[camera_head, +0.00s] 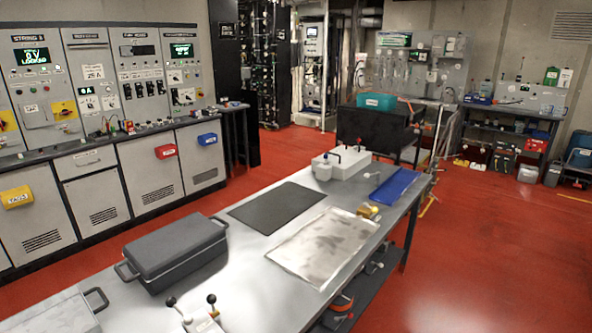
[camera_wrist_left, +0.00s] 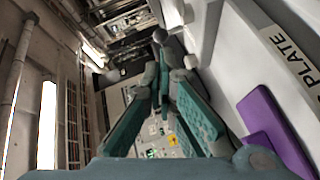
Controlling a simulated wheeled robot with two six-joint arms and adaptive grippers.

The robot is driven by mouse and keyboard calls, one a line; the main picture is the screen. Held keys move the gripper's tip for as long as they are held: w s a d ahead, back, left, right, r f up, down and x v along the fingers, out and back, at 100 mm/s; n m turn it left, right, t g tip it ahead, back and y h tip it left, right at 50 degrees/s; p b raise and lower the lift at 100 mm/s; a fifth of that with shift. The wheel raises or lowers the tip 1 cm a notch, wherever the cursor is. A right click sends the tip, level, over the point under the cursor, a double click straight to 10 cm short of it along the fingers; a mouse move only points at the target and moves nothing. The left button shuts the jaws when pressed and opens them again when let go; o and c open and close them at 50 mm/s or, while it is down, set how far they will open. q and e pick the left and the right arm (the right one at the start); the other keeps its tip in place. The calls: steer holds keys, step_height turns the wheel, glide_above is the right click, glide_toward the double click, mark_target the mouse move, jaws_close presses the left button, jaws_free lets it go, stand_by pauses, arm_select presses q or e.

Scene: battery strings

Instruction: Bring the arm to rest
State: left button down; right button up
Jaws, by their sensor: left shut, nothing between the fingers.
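My left gripper (camera_wrist_left: 161,78) shows only in the left wrist view. Its two dark fingers with teal pads run up from the lower edge and converge near the top middle. It is shut with nothing held between the fingers. Neither arm shows in the head view, and my right gripper is in no view.
A steel workbench (camera_head: 258,248) bears a dark lidded case (camera_head: 175,250), a black mat (camera_head: 277,206), a silver sheet (camera_head: 325,245) and a blue tray (camera_head: 395,187). Control cabinets (camera_head: 90,75) line the left wall. Red floor (camera_head: 480,250) is open at right. A purple object (camera_wrist_left: 265,122) is beside the gripper.

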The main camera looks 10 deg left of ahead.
arm_select(q)
steer(key=s+d+f+m+g+h, duration=0.2)
steer(key=s+d+m+g, duration=0.1)
steer(key=s+d+m, duration=0.3)
steer(key=s+d+f+m+g+h, duration=0.1)
steer(key=s+d+m+g+h, duration=0.3)
steer(key=d, duration=0.5)
steer(key=s+a+f+m+g+y, duration=0.1)
steer(key=s+a+m+g+y, duration=0.2)
steer(key=s, duration=0.4)
steer(key=s+a+f+m+g+y, duration=0.1)
steer(key=s+a+m+g+y, duration=0.1)
steer(key=s+a+y, duration=0.3)
steer(key=s+a+f+g, duration=0.1)
steer(key=s+f+g, duration=0.15)
steer(key=f, duration=1.75)
steer(key=s+a+f+n, duration=0.1)
steer(key=s+f, duration=1.1)
steer(key=s, duration=0.2)
steer(key=shift+s, duration=0.35)
steer(key=shift+f+g, duration=0.1)
steer(key=shift+g, duration=0.15)
